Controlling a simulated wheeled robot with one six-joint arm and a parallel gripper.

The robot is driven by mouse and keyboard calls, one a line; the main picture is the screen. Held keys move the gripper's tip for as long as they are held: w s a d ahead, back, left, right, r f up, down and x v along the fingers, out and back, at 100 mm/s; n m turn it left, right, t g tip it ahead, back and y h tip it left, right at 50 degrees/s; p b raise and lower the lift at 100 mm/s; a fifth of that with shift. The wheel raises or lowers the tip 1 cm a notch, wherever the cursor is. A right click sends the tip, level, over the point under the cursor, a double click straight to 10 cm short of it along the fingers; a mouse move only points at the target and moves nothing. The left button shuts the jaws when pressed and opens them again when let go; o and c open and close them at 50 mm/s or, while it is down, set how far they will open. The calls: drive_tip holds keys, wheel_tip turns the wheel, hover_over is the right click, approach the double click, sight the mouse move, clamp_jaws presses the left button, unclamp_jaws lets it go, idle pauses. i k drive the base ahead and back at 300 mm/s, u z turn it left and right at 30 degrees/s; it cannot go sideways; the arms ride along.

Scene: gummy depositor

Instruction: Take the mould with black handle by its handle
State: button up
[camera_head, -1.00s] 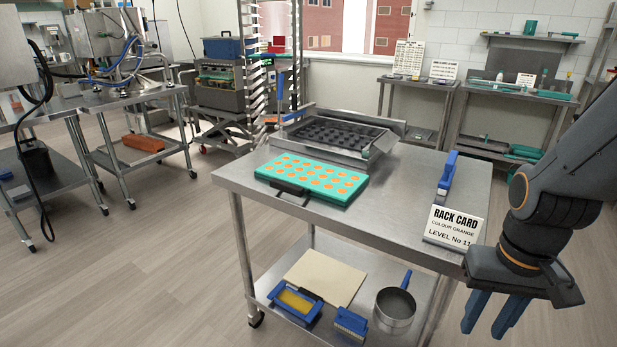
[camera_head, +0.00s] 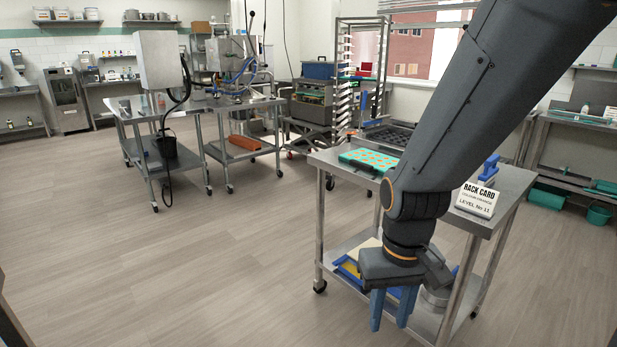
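The teal mould (camera_head: 368,156) with orange-filled cavities lies flat on the steel table. Its black handle (camera_head: 357,166) sticks out at the near side. My arm covers the right end of the mould. My gripper (camera_head: 391,308) hangs in front of the table with its blue fingers pointing down. The fingers are apart with nothing visible between them. In the picture it is well below the mould and nearer to me, not touching it.
The steel table (camera_head: 488,215) bears a dark tray (camera_head: 388,136), a rack card (camera_head: 476,200) and a blue-handled tool (camera_head: 489,168). Its lower shelf holds a blue-framed item and a pot. A tall rack (camera_head: 345,75) stands behind. The floor to the left is open.

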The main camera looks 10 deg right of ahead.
sight(365, 159)
drive_tip(key=u, duration=0.1)
drive_tip(key=k, duration=0.35)
drive_tip(key=u, duration=0.9)
drive_tip(key=i, duration=0.75)
drive_tip(key=z, duration=0.75)
drive_tip(key=i, duration=0.65)
drive_tip(key=z, duration=0.85)
drive_tip(key=i, duration=0.6)
drive_tip(key=z, duration=0.05)
